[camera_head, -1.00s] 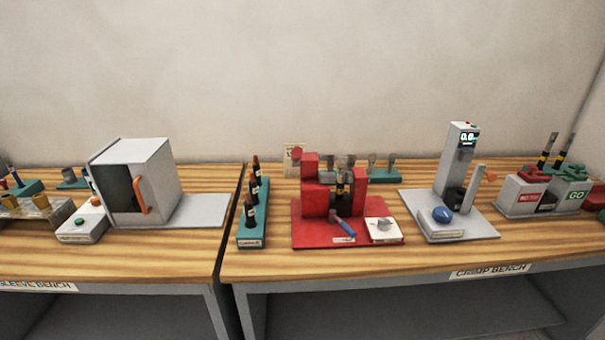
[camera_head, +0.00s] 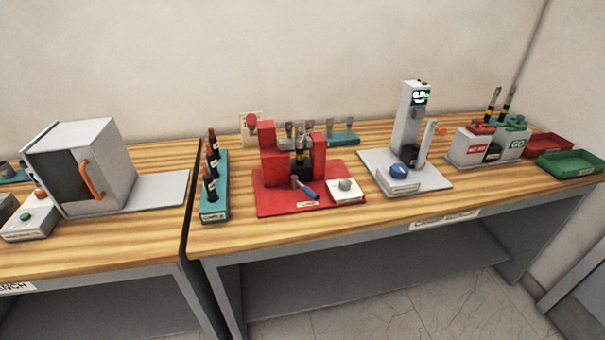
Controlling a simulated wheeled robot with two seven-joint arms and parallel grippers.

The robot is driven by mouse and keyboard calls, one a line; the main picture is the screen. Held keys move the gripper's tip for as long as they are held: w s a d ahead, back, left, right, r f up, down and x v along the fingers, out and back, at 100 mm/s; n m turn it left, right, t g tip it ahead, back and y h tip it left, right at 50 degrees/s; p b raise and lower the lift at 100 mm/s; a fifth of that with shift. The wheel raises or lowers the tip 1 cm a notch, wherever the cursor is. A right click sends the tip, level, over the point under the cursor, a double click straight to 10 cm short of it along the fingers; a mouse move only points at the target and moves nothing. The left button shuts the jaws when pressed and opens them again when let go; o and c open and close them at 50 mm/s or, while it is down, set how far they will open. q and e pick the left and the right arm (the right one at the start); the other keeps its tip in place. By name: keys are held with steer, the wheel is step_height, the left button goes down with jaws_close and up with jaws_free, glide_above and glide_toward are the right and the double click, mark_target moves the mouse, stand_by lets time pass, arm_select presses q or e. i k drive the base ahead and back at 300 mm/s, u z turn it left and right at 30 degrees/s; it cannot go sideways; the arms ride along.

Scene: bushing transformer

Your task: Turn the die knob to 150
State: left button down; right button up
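A red crimp press (camera_head: 288,165) stands on a red base plate (camera_head: 270,205) on the right-hand bench. It has a blue-handled lever (camera_head: 307,191) at its front. A small white box with a grey knob (camera_head: 345,184) sits at the front right of the red plate. This looks like the die knob, but its markings are too small to read. Dark tooling (camera_head: 301,163) stands between the red blocks. Neither of my grippers is in the view.
A grey tester (camera_head: 409,125) with a blue knob (camera_head: 398,170) stands right of the press. Farther right are a red and green gauge block (camera_head: 490,144), a red tray and a green tray (camera_head: 570,165). A teal rack (camera_head: 214,203) stands left. The bench's front strip is clear.

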mark_target(345, 184)
steer(key=z, duration=0.25)
steer(key=k, duration=0.6)
steer(key=z, duration=0.5)
steer(key=k, duration=0.65)
steer(key=z, duration=0.9)
steer(key=i, duration=1.45)
steer(key=u, duration=0.95)
steer(key=i, duration=0.4)
steer(key=u, duration=0.5)
